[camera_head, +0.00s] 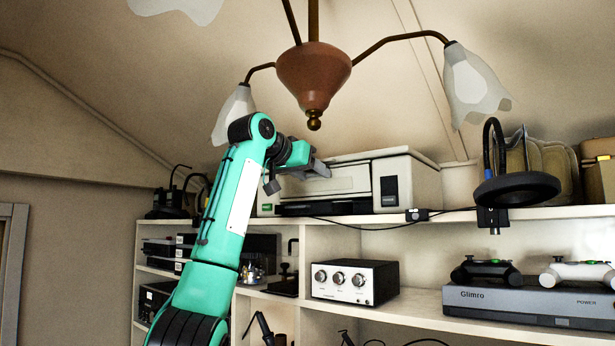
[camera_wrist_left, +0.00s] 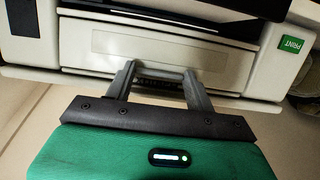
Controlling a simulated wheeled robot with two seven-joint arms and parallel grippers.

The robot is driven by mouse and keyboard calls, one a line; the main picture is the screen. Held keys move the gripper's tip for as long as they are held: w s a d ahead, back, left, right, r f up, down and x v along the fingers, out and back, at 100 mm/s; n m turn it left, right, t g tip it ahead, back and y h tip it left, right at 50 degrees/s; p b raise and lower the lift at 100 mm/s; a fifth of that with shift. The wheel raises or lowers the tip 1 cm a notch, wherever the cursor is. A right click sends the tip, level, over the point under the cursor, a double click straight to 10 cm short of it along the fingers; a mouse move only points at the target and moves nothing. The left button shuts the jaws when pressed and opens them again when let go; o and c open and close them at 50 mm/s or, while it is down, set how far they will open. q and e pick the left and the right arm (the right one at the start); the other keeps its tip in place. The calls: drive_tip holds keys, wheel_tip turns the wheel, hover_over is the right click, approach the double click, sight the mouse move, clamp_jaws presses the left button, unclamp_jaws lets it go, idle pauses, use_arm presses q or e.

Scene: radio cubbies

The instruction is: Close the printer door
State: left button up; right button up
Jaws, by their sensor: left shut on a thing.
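The white and grey printer (camera_head: 408,183) sits on the top shelf of the white shelving unit. Its front door (camera_head: 342,181) is a pale panel above a dark slot. My left gripper (camera_head: 318,168) reaches the upper front of the printer from the left. In the left wrist view, the door (camera_wrist_left: 150,45) shows as a wide pale panel. The fingers of the left gripper (camera_wrist_left: 160,70) are at the panel's near edge, a little apart, shut on the door. Their exact contact is partly hidden. My right gripper is out of view.
A ceiling lamp (camera_head: 313,75) hangs above and in front of the printer. A cable crosses the shelf front. Below are a silver amplifier (camera_head: 345,281) and a game console (camera_head: 520,299).

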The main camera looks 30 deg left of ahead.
use_arm(q)
drive_tip(key=shift+w+r+g, duration=0.35)
drive_tip(key=shift+g, duration=0.45)
drive_tip(key=o, duration=1)
drive_tip(key=shift+w, duration=0.15)
drive_tip(key=shift+s+r+b, duration=0.1)
drive_tip(key=shift+s+b, duration=0.2)
drive_tip(key=shift+s, duration=0.1)
drive_tip(key=shift+r+b+v, duration=0.15)
drive_tip(key=shift+b+v, duration=0.85)
drive_tip(key=shift+v, duration=2.25)
drive_tip(key=shift+r+b+v, duration=0.1)
drive_tip(key=shift+b+v, duration=0.85)
drive_tip(key=shift+v, duration=2.3)
